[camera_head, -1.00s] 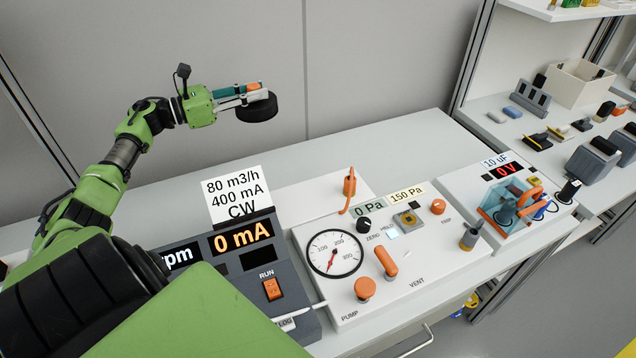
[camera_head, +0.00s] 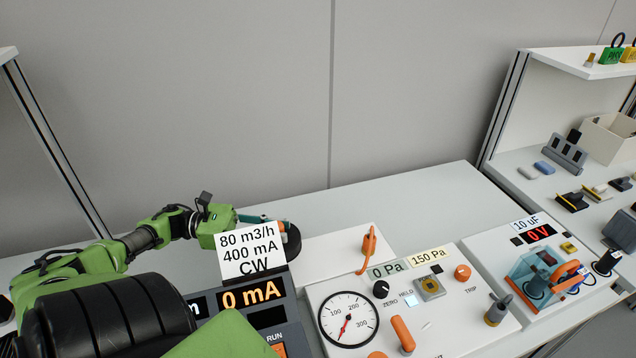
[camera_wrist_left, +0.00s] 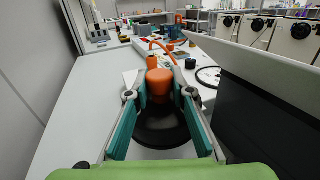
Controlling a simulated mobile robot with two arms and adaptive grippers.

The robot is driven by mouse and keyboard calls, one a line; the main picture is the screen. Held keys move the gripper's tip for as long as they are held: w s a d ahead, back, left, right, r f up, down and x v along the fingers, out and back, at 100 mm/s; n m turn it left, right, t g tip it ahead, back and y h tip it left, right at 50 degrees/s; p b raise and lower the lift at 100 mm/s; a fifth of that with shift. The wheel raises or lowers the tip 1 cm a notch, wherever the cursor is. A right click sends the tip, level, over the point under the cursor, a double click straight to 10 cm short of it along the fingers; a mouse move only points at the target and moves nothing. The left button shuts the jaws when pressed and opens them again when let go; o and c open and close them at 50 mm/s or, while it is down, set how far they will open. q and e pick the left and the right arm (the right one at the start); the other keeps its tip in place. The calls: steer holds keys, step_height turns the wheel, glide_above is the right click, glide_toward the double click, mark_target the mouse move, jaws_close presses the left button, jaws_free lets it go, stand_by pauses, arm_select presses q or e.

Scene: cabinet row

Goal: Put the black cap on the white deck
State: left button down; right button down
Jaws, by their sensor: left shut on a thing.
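The black cap (camera_head: 292,241), a black disc with an orange knob, is in my left gripper (camera_head: 272,221) in the head view. In the left wrist view, the two teal-lined fingers of the left gripper (camera_wrist_left: 159,93) close on the orange knob of the black cap (camera_wrist_left: 163,128). The white deck (camera_head: 325,249) is the flat white surface behind the gauge panel. The cap is at its left end, partly hidden by the white sign; I cannot tell whether it touches the deck. My right gripper is not in view.
A white sign (camera_head: 250,252) stands on the grey meter box (camera_head: 275,316), in front of the gripper. An orange hooked handle (camera_head: 368,246) rises at the deck's right. The gauge panel (camera_head: 455,318) is in front. The white tabletop (camera_head: 425,195) behind is clear.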

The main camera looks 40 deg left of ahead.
arm_select(q)
steer(key=x, duration=0.8)
steer(key=shift+w+d, duration=0.25)
steer(key=shift+w, duration=0.05)
steer(key=shift+w+d+f, duration=0.1)
steer(key=shift+d, duration=0.05)
step_height(320, 180, down, 4)
steer(key=b, duration=0.3)
steer(key=shift+r, duration=0.3)
steer(key=c, duration=1.8)
jaws_free()
